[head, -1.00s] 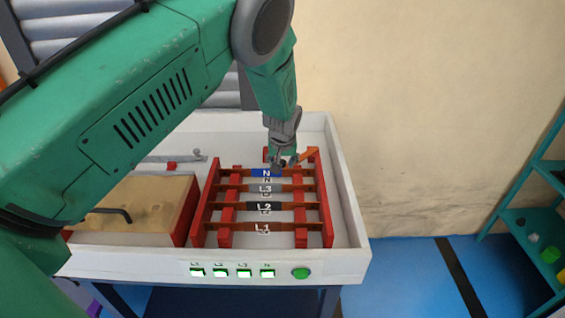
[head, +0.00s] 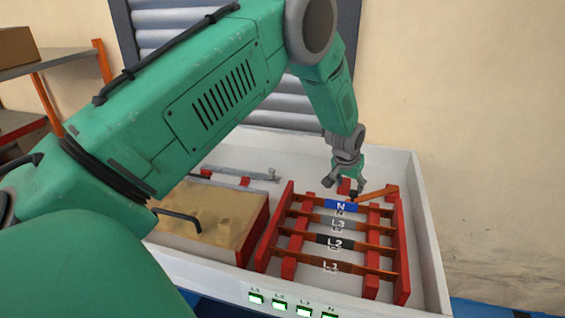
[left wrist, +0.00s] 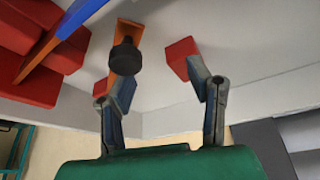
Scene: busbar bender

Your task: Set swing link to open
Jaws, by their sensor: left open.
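The swing link (head: 376,193) is an orange-brown bar at the back right corner of the red busbar rack. It slants from the right rail towards the back of the N bar. In the left wrist view the swing link (left wrist: 129,32) carries a black knob (left wrist: 125,56). My left gripper (head: 343,185) is just behind the blue N bar (head: 342,206), near the link's free end. In the left wrist view my left gripper (left wrist: 165,90) is open and empty between its fingers. The knob lies just beyond the left-hand fingertip; contact is unclear. My right gripper is not visible.
A red block (left wrist: 180,56) stands near the right-hand fingertip. Bars L3, L2 and L1 (head: 330,266) cross the red rack in front. A tan-topped box (head: 215,215) with a black handle is left of it. White tray walls (head: 430,235) enclose everything.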

